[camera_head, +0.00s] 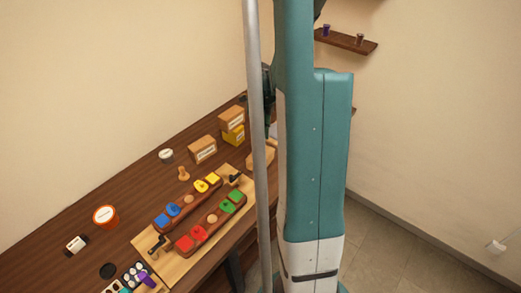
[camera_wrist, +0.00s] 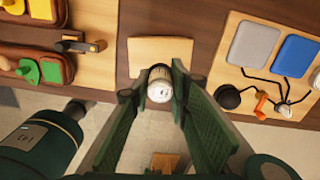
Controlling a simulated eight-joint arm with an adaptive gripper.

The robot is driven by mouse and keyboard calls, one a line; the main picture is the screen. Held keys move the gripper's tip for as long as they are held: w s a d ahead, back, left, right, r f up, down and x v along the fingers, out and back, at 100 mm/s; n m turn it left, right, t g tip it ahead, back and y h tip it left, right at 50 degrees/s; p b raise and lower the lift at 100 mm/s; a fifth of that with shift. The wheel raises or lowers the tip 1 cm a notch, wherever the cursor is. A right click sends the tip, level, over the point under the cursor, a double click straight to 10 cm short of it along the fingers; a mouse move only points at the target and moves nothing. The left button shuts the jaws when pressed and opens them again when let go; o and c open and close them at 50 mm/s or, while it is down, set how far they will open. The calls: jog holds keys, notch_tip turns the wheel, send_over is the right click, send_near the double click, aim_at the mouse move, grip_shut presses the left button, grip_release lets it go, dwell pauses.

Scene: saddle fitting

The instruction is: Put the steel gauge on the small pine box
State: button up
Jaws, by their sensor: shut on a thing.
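The steel gauge (camera_wrist: 159,88) is a short, pale metallic cylinder seen end-on in the wrist view. My gripper (camera_wrist: 156,78) has its two dark green fingers closed on either side of it. The small pine box (camera_wrist: 160,48) is a plain light wooden block just beyond the fingertips; the gauge overlaps its near edge in the picture. I cannot tell whether the gauge touches the box. In the head view the pine box (camera_head: 262,158) shows partly behind a grey pole, at the table's front edge. The gauge and fingertips are hidden there by my arm.
Left of the box in the wrist view is a wooden board with a brown tray (camera_wrist: 40,65) of coloured pieces and a dark latch (camera_wrist: 80,44). On the right, a board (camera_wrist: 232,62) carries grey and blue pads and black cables. Cartons (camera_head: 202,150) stand farther back.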

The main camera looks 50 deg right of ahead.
jog(key=shift+f, duration=1.95)
jog(key=shift+f, duration=0.1)
jog(key=shift+f, duration=2)
jog(key=shift+f, duration=0.15)
jog(key=o, duration=1)
jog(key=shift+r, duration=6.2)
